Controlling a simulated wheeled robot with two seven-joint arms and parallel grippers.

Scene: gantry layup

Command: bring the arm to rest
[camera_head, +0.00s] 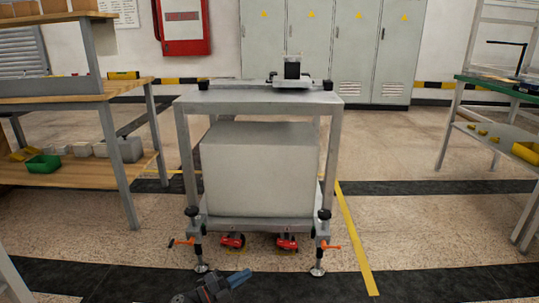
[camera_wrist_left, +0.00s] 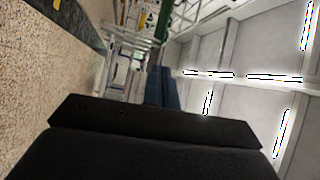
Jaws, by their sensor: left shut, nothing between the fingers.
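My left gripper (camera_head: 241,277) shows at the bottom centre of the head view, low in front of the metal stand. Its blue-grey fingers are together and hold nothing. The gripper points up and to the right in that picture, apart from the stand's feet. In the left wrist view the two blue fingers (camera_wrist_left: 160,86) stand close side by side beyond a dark housing. Most of my left arm is outside the head view. My right gripper is not in view.
A metal stand (camera_head: 225,97) with a large grey block (camera_head: 257,170) on its lower shelf is straight ahead. A small fixture (camera_head: 292,72) sits on top. A wooden workbench (camera_head: 70,98) is at left, a green-topped bench (camera_head: 500,88) at right.

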